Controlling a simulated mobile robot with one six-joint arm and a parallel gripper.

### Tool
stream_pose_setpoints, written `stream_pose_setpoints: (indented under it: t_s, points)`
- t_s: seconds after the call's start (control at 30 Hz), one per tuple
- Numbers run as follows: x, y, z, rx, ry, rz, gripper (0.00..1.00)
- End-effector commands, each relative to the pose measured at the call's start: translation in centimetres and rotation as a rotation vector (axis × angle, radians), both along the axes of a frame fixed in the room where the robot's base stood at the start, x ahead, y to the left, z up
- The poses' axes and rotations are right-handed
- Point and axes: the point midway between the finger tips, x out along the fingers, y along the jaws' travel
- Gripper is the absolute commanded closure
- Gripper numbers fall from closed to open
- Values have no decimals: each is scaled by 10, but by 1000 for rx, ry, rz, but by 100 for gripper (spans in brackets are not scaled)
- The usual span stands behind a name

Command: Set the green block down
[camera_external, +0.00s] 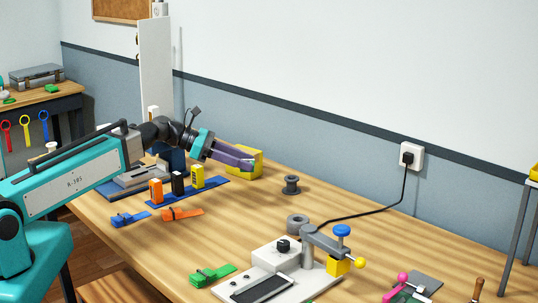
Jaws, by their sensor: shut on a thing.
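My gripper (236,157) has long purple fingers and reaches over the back part of the wooden table, at a yellow box (246,168). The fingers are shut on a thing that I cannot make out. No green block shows clearly at the fingertips; it may be hidden by the fingers or the box. I cannot tell whether the fingers touch the box. A green clip-like piece (212,275) lies on the front of the table, well away from my gripper.
Orange, black and yellow blocks stand on a blue strip (213,188) below my gripper. Blue (130,218) and orange (182,213) clips lie nearby. A grey spool (291,185) stands to the right. A fixture with a grey arm (322,242) is at front. Bare table (250,215) lies between.

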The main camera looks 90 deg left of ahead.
Motion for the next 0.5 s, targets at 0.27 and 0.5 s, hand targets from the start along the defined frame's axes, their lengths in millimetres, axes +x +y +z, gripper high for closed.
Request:
stream_pose_setpoints:
  t_s: [0.27,0.5]
  points:
    - [1,0,-28,0,-1,-1,94]
    - [1,0,-33,1,-2,-1,94]
